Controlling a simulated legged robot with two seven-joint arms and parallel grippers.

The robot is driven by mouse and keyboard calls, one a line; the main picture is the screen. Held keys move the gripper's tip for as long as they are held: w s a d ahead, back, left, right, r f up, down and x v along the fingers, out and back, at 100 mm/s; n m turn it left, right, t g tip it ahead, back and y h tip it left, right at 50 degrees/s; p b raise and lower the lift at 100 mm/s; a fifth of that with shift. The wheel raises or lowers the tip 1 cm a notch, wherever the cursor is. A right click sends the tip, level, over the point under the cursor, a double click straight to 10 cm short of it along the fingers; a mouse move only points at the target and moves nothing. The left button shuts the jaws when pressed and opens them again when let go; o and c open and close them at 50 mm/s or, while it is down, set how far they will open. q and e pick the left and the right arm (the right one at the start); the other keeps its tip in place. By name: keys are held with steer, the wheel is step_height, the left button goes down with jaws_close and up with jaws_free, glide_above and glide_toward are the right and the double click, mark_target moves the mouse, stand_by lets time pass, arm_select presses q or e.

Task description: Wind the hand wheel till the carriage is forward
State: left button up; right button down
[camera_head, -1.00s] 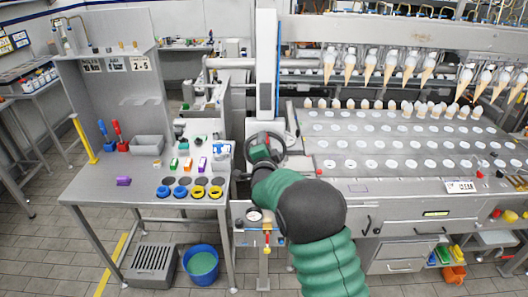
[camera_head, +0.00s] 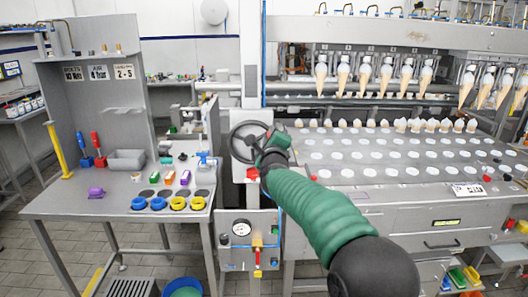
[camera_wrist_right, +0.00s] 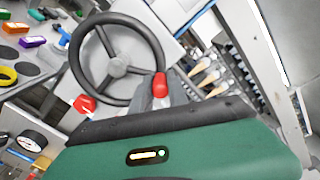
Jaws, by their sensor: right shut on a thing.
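The dark hand wheel (camera_head: 248,142) stands on the front of the machine's white column. It fills the upper left of the right wrist view (camera_wrist_right: 117,66). My right gripper (camera_head: 274,146) is at the wheel's right side. In the right wrist view it is shut on the wheel's red-ended handle (camera_wrist_right: 160,85), at the lower right of the rim. The fingertips are partly hidden by the gripper body. The carriage (camera_head: 375,52) appears to be the row of heads holding cones at the back, above the plated deck. My left gripper is not in view.
A gauge (camera_head: 241,228) and a yellow valve (camera_head: 258,245) sit below the wheel. The deck (camera_head: 385,172) has rows of white discs.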

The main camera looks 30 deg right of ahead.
step_height(320, 180, down, 12)
steer(key=w+a+m+b, duration=0.2)
steer(key=a+m+b, duration=0.1)
steer(key=m+b, duration=1.7)
steer(key=shift+r+b, duration=0.15)
steer(key=shift+b, duration=0.5)
steer(key=shift+m, duration=0.3)
steer(key=c, duration=1.3)
jaws_free()
steer(key=shift+r, duration=0.25)
steer(key=shift+s, duration=0.1)
